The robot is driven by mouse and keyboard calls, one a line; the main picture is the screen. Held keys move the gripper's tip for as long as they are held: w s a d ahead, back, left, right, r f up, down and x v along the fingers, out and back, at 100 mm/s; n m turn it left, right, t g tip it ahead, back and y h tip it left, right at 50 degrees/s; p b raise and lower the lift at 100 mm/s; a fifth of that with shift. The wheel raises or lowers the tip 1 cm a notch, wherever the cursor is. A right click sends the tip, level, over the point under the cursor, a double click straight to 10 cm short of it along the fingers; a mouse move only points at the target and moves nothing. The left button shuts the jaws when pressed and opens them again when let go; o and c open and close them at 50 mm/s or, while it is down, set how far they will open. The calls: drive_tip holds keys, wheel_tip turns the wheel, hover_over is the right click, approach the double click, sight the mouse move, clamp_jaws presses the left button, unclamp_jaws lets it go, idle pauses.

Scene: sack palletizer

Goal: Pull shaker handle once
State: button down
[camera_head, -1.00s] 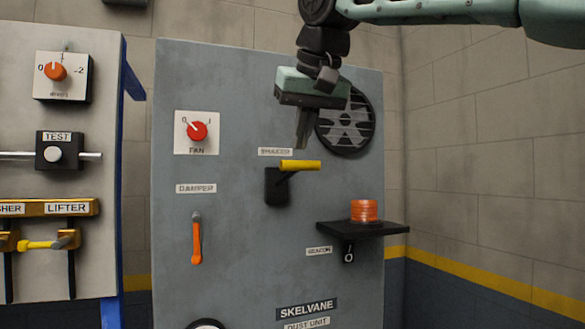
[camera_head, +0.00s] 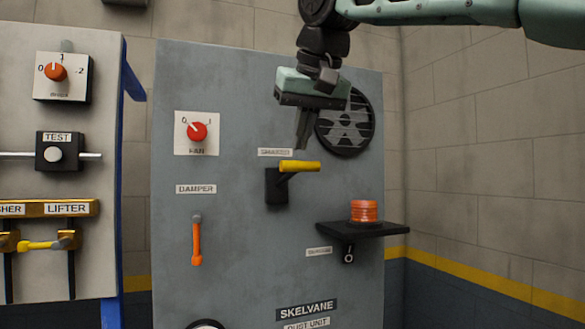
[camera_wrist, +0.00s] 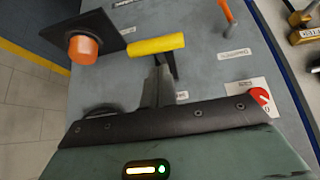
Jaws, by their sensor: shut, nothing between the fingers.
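The shaker handle (camera_head: 300,166) is a yellow bar on a black lever and mount (camera_head: 276,186), below the shaker label (camera_head: 275,152) on the grey dust unit panel (camera_head: 245,245). The yellow handle also shows in the wrist view (camera_wrist: 157,45). My gripper (camera_head: 301,146) points down just above the handle, its fingers together and empty. In the wrist view the fingers (camera_wrist: 158,75) end close to the handle; I cannot tell whether they touch it.
A black shelf (camera_head: 378,231) with an orange beacon (camera_head: 364,211) juts out at lower right. The red fan knob (camera_head: 197,131), orange damper lever (camera_head: 196,240) and round vent (camera_head: 345,125) share the panel. Another control panel (camera_head: 100,130) stands at left.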

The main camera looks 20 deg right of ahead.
drive_tip(key=shift+f, duration=0.1)
idle(0.4)
wheel_tip(320, 180, down, 9)
drive_tip(key=b, duration=0.8)
wheel_tip(320, 180, up, 9)
drive_tip(key=p, duration=0.8)
drive_tip(key=shift+r, duration=0.2)
drive_tip(key=shift+f, duration=0.1)
drive_tip(key=shift+s, duration=0.1)
drive_tip(key=s+r, duration=0.2)
drive_tip(key=s, duration=0.1)
drive_tip(key=s+r, duration=0.1)
drive_tip(key=shift+s+p, duration=0.4)
idle(0.4)
